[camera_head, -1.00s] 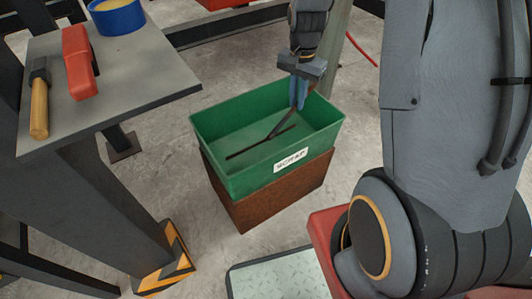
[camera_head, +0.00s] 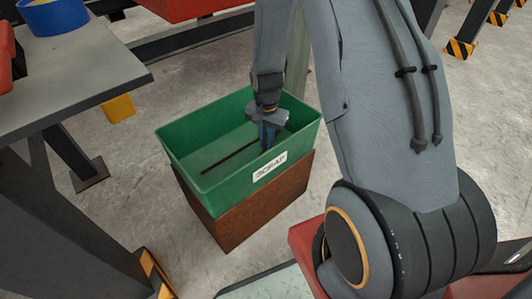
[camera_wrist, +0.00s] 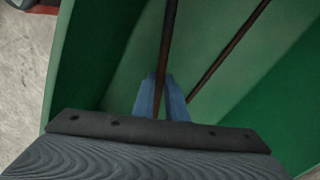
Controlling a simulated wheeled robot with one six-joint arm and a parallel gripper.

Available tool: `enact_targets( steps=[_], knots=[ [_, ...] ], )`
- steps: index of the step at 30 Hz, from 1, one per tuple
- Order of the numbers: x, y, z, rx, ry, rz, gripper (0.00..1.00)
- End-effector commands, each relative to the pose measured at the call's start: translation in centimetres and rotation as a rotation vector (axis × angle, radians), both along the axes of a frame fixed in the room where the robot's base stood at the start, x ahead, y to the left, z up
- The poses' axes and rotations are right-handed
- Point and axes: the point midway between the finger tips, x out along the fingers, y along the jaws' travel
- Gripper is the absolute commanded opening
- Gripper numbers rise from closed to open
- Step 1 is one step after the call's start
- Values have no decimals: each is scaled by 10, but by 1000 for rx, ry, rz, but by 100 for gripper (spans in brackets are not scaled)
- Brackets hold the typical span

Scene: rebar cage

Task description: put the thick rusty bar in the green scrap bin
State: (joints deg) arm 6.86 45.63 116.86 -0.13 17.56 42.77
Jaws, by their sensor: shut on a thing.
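The green scrap bin (camera_head: 190,137) stands open-topped, with a SCRAP label on its near side. My gripper (camera_head: 267,138) is inside it, low and toward the right. In the wrist view, my blue-grey fingers (camera_wrist: 160,84) are shut on a dark brown bar (camera_wrist: 168,35), the likely thick rusty bar, which runs away between them. A second thin, dark brown bar (camera_wrist: 230,48) runs at a slant to its right, apart from it. In the head view, a dark bar (camera_head: 230,157) lies along the bin floor; the held bar cannot be clearly told apart there.
The bin sits on a rusty brown block (camera_head: 265,208). A grey table (camera_head: 90,75) with a blue tub (camera_head: 55,18) is at the upper left. A dark post (camera_head: 60,225) with striped marking stands left.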

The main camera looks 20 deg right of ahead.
Motion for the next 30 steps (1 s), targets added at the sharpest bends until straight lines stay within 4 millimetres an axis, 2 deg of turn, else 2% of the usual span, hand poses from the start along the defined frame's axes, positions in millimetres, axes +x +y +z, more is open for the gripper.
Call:
enact_targets(
  steps=[7, 14, 26, 27, 30],
  knots=[
    [0, 0, -16, 0, 0, 0, 0],
    [1, 0, -45, 0, 0, 0, 0],
    [1, 0, -48, 0, -1, 0, 0],
    [0, 0, -48, 0, -1, 0, 17],
    [0, 0, -48, 0, -1, 0, 31]
  ],
)
